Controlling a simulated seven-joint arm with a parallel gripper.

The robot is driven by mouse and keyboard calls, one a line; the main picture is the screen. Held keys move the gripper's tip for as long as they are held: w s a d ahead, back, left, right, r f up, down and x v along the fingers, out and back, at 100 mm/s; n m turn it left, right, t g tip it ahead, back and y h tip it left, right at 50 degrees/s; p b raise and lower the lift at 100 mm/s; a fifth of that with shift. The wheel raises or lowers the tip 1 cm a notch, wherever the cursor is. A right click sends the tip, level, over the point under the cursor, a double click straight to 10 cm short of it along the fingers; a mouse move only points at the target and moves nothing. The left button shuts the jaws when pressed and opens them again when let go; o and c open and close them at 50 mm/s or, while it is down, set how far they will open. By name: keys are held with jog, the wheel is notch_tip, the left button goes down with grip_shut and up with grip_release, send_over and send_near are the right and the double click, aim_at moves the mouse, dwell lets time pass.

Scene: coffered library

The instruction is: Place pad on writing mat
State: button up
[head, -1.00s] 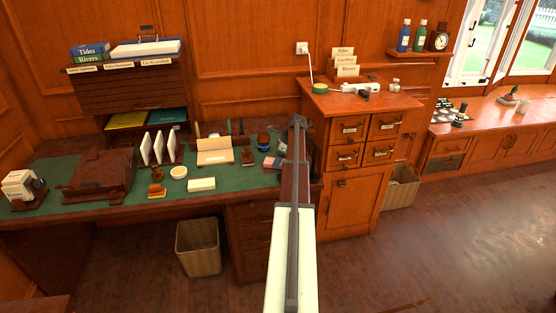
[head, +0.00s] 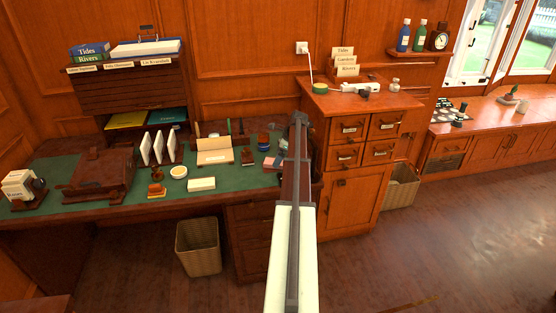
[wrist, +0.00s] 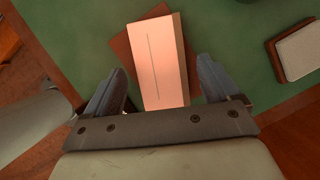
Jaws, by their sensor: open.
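In the wrist view a pale pinkish rectangular block with a thin line along its top, which looks like the pad (wrist: 158,60), lies over a brown square piece (wrist: 122,45). Both are on the green writing mat (wrist: 75,50), which covers the desk top and also shows in the head view (head: 115,208). My gripper (wrist: 160,82) is open, its two fingers on either side of the pad's near end, with gaps showing. The wrist view does not settle their height above it. In the head view my own arm hides the fingers.
A white-topped dark-edged block (wrist: 300,48) lies right of my gripper in the wrist view. In the head view, a white block (head: 201,184), round tin (head: 179,171), stamp (head: 156,188) and brown case (head: 101,172) stand on the desk. A drawer cabinet (head: 362,130) rises to the right.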

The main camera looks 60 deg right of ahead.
jog(key=v, duration=1)
jog(key=shift+r, duration=0.3)
jog(key=shift+o, duration=0.2)
jog(key=shift+s, duration=0.15)
jog(key=shift+o, duration=0.8)
jog(key=shift+r, duration=0.1)
jog(key=d+r+n+g+h, duration=0.1)
jog(key=d+r+n, duration=0.2)
jog(key=r+n, duration=0.3)
jog(key=s+d+r+n+g, duration=0.1)
jog(key=d+r+n, duration=0.3)
jog(key=r, duration=0.5)
jog(key=d+r+n+g+h, duration=0.1)
jog(key=d+r+n+g, duration=0.15)
jog(key=r+n, duration=0.35)
notch_tip(320, 180, down, 9)
jog(key=n, duration=0.6)
jog(key=shift+s+n, duration=0.3)
jog(key=shift+s, duration=0.2)
